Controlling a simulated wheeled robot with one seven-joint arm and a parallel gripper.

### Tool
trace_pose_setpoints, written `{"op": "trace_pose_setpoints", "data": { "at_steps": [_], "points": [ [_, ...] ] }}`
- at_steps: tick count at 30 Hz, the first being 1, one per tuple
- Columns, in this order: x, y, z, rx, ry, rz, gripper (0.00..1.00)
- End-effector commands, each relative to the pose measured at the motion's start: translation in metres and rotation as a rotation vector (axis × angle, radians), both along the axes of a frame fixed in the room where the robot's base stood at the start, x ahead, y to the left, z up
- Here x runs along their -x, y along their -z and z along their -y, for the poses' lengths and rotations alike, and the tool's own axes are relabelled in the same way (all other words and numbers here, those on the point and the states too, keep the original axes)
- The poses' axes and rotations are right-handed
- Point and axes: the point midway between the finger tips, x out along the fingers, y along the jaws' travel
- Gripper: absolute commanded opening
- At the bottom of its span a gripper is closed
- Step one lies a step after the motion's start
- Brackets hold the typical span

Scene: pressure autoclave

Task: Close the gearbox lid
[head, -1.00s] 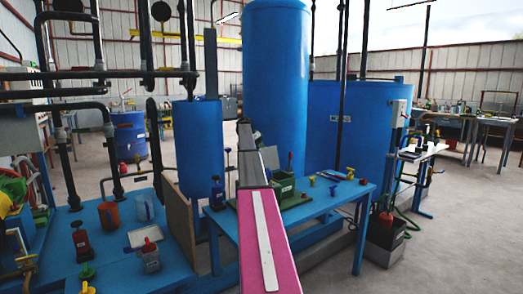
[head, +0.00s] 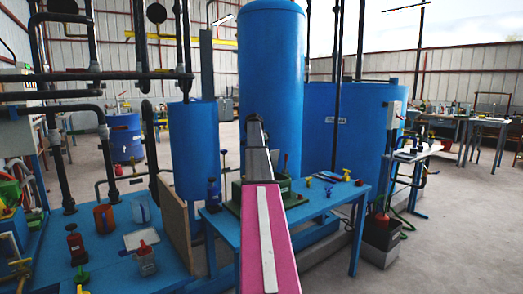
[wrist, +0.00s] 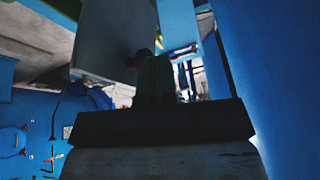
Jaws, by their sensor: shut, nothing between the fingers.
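A green machine (head: 289,194), which looks like the gearbox, stands on the blue table (head: 330,205). My pink and grey arm reaches across it and hides much of it, so I cannot tell how its lid stands. A small red lever shows beside it. My gripper is hidden behind my arm in the head view. In the wrist view my gripper (wrist: 155,75) is a dark shape, shut and empty. A grey panel shows beyond it there, and I cannot tell what it belongs to.
Small yellow and blue handles (head: 328,180) lie on the table's right part. Tall blue tanks (head: 271,80) rise behind. A wooden board (head: 174,220) and a blue bench (head: 110,262) with cups are at left.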

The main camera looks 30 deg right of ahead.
Motion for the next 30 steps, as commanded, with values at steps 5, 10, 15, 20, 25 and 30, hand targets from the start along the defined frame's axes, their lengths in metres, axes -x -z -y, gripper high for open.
{"op": "trace_pose_setpoints", "data": {
  "at_steps": [5, 10, 15, 20, 25, 30],
  "points": [
    [0.028, 0.000, 0.000, -0.008, 0.002, 0.108, 0.00],
    [0.049, 0.003, 0.002, -0.020, 0.002, 0.256, 0.00],
    [0.072, 0.009, 0.003, -0.033, 0.003, 0.416, 0.00],
    [0.091, 0.019, 0.004, -0.045, 0.003, 0.567, 0.00],
    [0.109, 0.031, 0.006, -0.057, 0.004, 0.722, 0.00],
    [0.122, 0.043, 0.008, -0.068, 0.003, 0.858, 0.00]
  ]
}}
